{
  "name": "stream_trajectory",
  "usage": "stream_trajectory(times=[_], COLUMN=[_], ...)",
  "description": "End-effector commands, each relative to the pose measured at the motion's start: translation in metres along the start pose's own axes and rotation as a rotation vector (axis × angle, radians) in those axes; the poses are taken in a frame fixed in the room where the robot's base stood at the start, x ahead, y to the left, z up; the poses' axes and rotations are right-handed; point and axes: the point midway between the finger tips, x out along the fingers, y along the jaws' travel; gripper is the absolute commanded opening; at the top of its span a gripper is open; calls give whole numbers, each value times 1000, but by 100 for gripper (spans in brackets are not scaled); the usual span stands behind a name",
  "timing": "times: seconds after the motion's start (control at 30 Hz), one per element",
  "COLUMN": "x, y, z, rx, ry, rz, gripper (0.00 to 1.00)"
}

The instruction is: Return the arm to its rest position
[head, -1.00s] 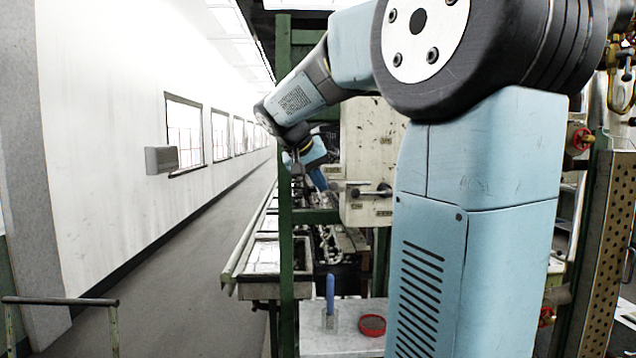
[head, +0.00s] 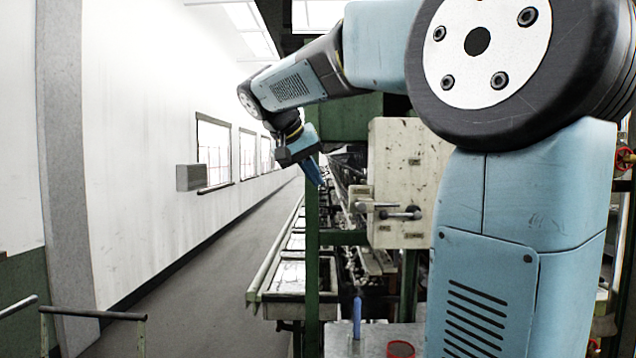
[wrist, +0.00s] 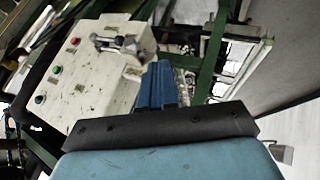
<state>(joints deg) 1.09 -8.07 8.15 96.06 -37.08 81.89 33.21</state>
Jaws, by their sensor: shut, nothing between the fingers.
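My gripper (head: 318,182) hangs at the end of my raised arm, left of the middle in the head view, pointing down and to the right. Its blue fingers (wrist: 158,86) are together in the wrist view, with nothing between them. In the head view the gripper is in front of a green post and left of a cream control box (head: 405,160). I cannot tell the exact gap to the post.
The control box carries lever handles (head: 390,212). A green post (head: 312,270) and the basin line (head: 285,270) stand below the arm. A blue upright tool (head: 357,318) and a red-rimmed dish (head: 400,349) rest on a pale table. The aisle floor (head: 215,285) at left is clear.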

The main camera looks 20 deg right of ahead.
Motion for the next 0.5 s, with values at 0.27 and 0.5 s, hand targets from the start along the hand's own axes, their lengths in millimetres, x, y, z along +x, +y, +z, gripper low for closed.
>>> stream_trajectory(times=[0.27, 0.5], x=[1, 2], y=[1, 2], z=[0, 5], rx=[1, -6], ry=[-1, -2], rz=[1, -8], gripper=[0, 0])
